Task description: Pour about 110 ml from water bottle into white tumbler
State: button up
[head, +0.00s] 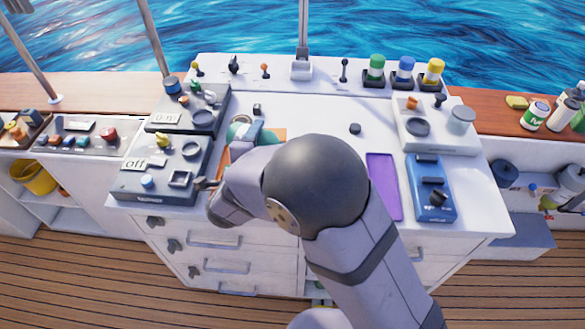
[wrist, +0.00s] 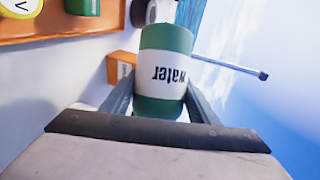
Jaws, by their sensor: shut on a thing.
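The water bottle (wrist: 162,72) is a green cylinder with a white band reading "water", upside down in the wrist view. My gripper (wrist: 160,100) is shut on it, with a grey finger on each side. In the head view my gripper (head: 246,134) is over the left-middle of the white console top, and a green patch of the bottle (head: 236,131) shows beside it. My arm hides much of this area. I cannot pick out the white tumbler for sure; a white rounded thing (wrist: 160,10) at the top of the wrist view is cut off.
An orange tray (wrist: 60,34) holds a green can (wrist: 82,6) in the wrist view. Control boxes with knobs stand at the console's left (head: 160,170) and right (head: 432,188). A purple panel (head: 384,185) lies right of my arm. Green, blue and yellow knobs (head: 405,70) line the back.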

jog(key=shift+f+m+b, duration=0.15)
jog(key=shift+m+b, duration=0.25)
jog(key=shift+b, duration=1.1)
jog(key=shift+w+a+t+b, duration=0.25)
jog(key=shift+a+t+b, duration=0.1)
jog(key=shift+b, duration=0.25)
jog(key=shift+r+m+y+b, duration=0.45)
jog(key=shift+m+y+b, duration=0.05)
jog(key=shift+b, duration=0.75)
jog(key=shift+r, duration=0.1)
jog(key=shift+p, duration=0.9)
jog(key=n+p, duration=0.1)
jog(key=p, duration=0.5)
jog(key=shift+a+r+n+h, duration=0.1)
jog(key=shift+n+h, duration=0.3)
jog(key=shift+f+g+p, duration=0.2)
jog(key=shift+g+p, duration=0.25)
jog(key=shift+p, duration=0.2)
jog(key=shift+w+a+f+n, duration=0.1)
jog(key=shift+a+f+n, duration=0.1)
jog(key=shift+f+n, duration=0.4)
jog(key=shift+f, duration=0.15)
